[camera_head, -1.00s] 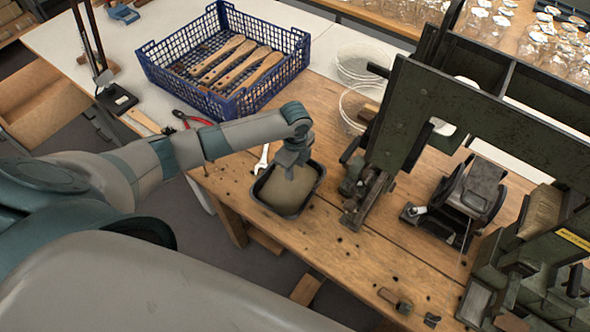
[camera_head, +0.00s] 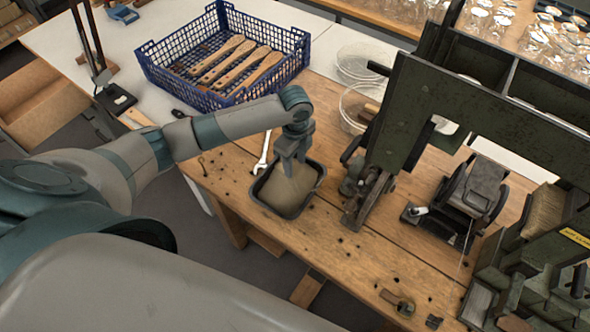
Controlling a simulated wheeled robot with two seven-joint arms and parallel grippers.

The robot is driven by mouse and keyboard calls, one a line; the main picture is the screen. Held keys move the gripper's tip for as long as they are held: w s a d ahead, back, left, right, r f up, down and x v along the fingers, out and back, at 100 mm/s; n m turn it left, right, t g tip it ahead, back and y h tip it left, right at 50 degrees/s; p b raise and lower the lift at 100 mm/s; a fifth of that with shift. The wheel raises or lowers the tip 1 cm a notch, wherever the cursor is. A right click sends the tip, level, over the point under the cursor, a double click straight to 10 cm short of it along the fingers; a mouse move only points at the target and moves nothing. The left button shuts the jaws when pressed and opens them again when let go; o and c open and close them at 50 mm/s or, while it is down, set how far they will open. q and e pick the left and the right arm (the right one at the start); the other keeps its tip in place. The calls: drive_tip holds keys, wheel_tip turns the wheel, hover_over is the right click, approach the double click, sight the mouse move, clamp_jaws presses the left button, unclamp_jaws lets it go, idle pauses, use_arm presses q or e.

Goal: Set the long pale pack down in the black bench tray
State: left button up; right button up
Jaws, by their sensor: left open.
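The black bench tray (camera_head: 312,187) sits on the wooden bench near its front left edge. A pale tan mass (camera_head: 284,190) lies inside it; I cannot tell whether this is the long pale pack alone or other contents with it. My left gripper (camera_head: 290,171) is open, pointing down just above the tan mass, over the tray's back part. Its fingers partly cover the mass, and contact cannot be made out. My right gripper is not in view.
A blue crate (camera_head: 228,98) with several wooden handles stands behind. A wrench (camera_head: 264,152) lies beside the tray. A dark green machine (camera_head: 480,125) stands close on the right, and glass bowls (camera_head: 358,104) stand behind. Bench in front of the machine is mostly clear.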

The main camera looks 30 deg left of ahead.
sight(295, 172)
use_arm(q)
wheel_tip(295, 172, up, 8)
drive_tip(key=b, duration=0.1)
drive_tip(key=shift+f+b, duration=0.15)
drive_tip(key=shift+b, duration=0.15)
idle(0.3)
drive_tip(key=shift+s+d+f, duration=0.1)
